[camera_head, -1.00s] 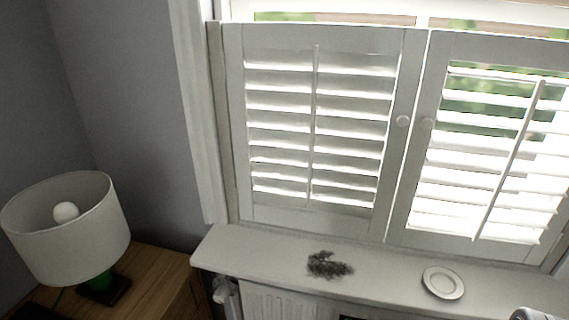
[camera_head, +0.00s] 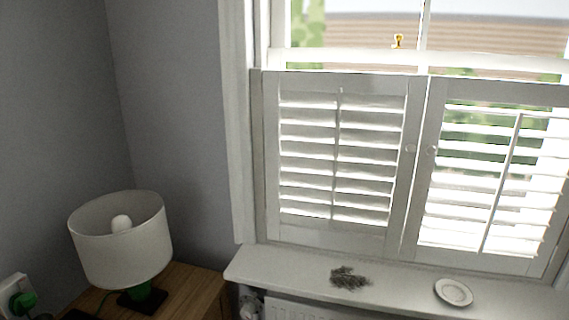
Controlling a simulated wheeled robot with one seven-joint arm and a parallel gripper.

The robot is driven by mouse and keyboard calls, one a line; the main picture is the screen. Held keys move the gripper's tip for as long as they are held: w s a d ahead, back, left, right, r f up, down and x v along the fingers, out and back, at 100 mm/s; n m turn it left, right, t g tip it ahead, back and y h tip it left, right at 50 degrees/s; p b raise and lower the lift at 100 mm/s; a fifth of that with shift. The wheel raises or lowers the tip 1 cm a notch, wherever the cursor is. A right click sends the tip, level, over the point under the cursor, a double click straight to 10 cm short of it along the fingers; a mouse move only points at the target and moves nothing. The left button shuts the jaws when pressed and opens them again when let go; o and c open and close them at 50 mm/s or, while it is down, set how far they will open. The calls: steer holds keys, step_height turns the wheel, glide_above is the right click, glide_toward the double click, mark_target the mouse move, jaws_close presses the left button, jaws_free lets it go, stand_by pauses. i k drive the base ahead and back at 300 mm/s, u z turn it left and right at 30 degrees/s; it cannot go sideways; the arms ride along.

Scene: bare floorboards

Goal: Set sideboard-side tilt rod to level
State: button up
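The sideboard-side tilt rod (camera_head: 337,155) is a thin white upright bar down the middle of the left shutter panel (camera_head: 266,160). That panel's slats (camera_head: 306,151) are tilted and look mostly closed, with thin bright gaps between them. The right shutter panel (camera_head: 414,200) has its own tilt rod (camera_head: 503,180). Its slats are more open, and greenery shows between them. Both panels stand closed in the window, each with a small round knob by the middle seam. My gripper is not in view.
A wooden sideboard (camera_head: 203,291) stands at lower left with a white-shaded lamp (camera_head: 122,245) on it. The windowsill (camera_head: 300,270) below the shutters holds a dark dried sprig (camera_head: 350,278) and a small white plate (camera_head: 454,292). A radiator (camera_head: 290,312) is under the sill.

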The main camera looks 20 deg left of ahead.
mark_target(340, 89)
steer(key=u, duration=0.65)
steer(key=i, duration=1.1)
steer(key=u, duration=0.3)
steer(key=k, duration=0.45)
steer(key=u, duration=1.25)
